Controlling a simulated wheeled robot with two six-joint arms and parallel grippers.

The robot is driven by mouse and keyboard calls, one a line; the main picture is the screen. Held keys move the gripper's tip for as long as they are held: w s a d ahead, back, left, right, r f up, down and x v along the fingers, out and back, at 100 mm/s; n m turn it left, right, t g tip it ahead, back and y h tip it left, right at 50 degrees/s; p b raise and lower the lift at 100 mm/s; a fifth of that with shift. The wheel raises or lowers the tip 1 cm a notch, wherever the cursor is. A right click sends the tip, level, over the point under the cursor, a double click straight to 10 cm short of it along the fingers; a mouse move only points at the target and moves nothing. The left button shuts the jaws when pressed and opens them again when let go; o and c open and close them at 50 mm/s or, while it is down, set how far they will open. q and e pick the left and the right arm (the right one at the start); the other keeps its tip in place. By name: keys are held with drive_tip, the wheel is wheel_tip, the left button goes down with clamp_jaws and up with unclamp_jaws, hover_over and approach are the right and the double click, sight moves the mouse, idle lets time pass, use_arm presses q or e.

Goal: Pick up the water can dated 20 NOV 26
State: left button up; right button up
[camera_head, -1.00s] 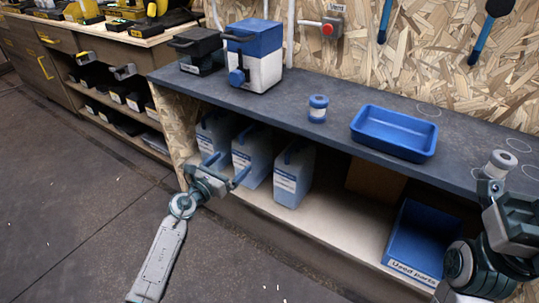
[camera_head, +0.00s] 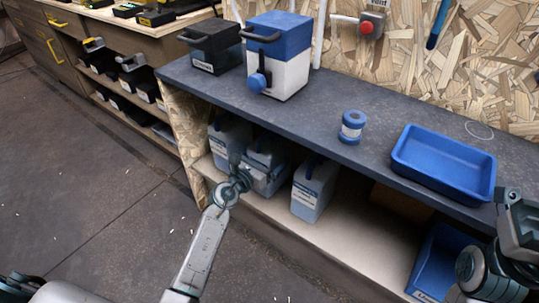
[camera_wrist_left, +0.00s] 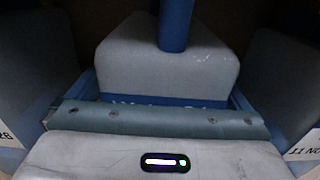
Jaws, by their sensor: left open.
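Three pale water cans with blue handles stand in a row on the lower shelf: a left can (camera_head: 228,134), a middle can (camera_head: 268,178) and a right can (camera_head: 314,188). My left gripper (camera_head: 243,168) is open in front of the middle can. In the left wrist view the middle can (camera_wrist_left: 170,68) is straight ahead, its blue label mostly hidden by my gripper and its date not visible. The right can's label (camera_wrist_left: 305,150) begins "11 NO". The left can's label (camera_wrist_left: 8,135) shows only its end, perhaps "26". My right gripper (camera_head: 518,222) is partly in view.
The grey worktop (camera_head: 310,130) hangs over the shelf (camera_head: 340,235). A blue bin (camera_head: 437,262) sits on the shelf at right.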

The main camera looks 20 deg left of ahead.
use_arm(q)
drive_tip(key=shift+s+r, duration=0.1)
drive_tip(key=shift+c, duration=0.9)
drive_tip(key=c, duration=1.4)
drive_tip(key=shift+r, duration=0.15)
